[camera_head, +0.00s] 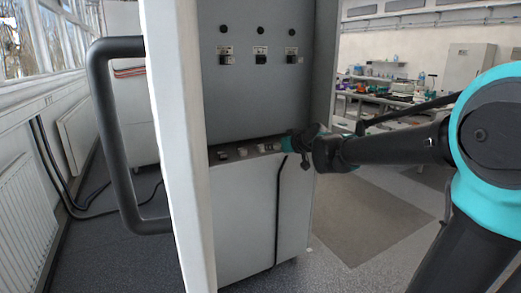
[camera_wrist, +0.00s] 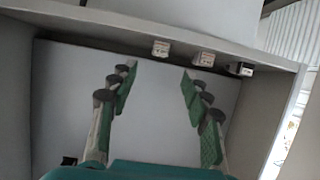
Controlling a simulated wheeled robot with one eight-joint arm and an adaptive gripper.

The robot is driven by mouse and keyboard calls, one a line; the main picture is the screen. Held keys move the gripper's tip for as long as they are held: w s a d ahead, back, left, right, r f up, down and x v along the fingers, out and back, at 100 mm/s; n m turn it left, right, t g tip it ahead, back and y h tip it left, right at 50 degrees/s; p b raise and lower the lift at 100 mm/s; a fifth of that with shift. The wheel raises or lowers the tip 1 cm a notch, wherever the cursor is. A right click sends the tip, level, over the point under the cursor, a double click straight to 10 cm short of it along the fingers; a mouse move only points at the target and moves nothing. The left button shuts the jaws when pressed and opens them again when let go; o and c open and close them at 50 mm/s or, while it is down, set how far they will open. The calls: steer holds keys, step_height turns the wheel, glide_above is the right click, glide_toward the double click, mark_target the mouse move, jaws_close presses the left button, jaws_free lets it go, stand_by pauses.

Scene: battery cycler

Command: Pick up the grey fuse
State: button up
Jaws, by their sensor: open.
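My gripper (camera_wrist: 159,72) is open in the wrist view, with its two green-padded fingers spread apart and nothing between them. Three small blocks sit in a row on the cabinet ledge (camera_wrist: 105,25) beyond the fingertips. I cannot tell for certain which is the grey fuse. In the head view, my gripper (camera_head: 291,144) is at the right end of the ledge, and small blocks (camera_head: 242,152) show left of it.
The tall grey cabinet (camera_head: 245,205) has three black fittings (camera_head: 260,59) on its upper panel. Its open white door (camera_head: 178,130) with a black handle (camera_head: 108,130) stands at left. A radiator (camera_head: 25,215) lines the left wall.

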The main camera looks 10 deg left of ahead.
mark_target(264, 153)
steer(key=shift+x, duration=5.15)
steer(key=shift+f, duration=0.1)
jaws_close()
